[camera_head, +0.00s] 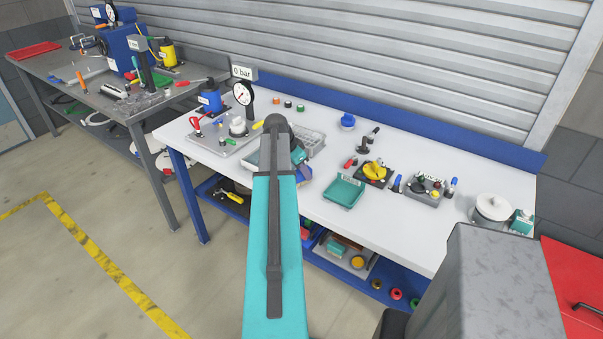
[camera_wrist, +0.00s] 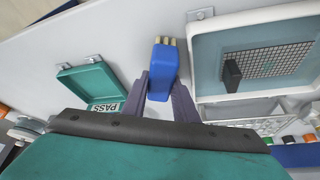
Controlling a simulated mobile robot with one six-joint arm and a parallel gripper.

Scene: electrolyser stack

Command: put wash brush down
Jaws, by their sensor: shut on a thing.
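The wash brush (camera_wrist: 164,66) is a blue block with short pale bristles, seen in the wrist view. My gripper (camera_wrist: 161,86) is shut on it, with one grey finger on each side and the bristles pointing away from me. Pale bench surface shows around the brush; I cannot tell whether the brush touches it.
Right of the brush is a white-rimmed basin (camera_wrist: 202,45) with a black mesh and a dark block. Left is a teal tray (camera_wrist: 92,84) labelled PASS, also in the head view (camera_head: 344,192). A pressure gauge (camera_head: 243,94) stands back left. Clear white bench (camera_head: 310,205) lies left of the teal tray.

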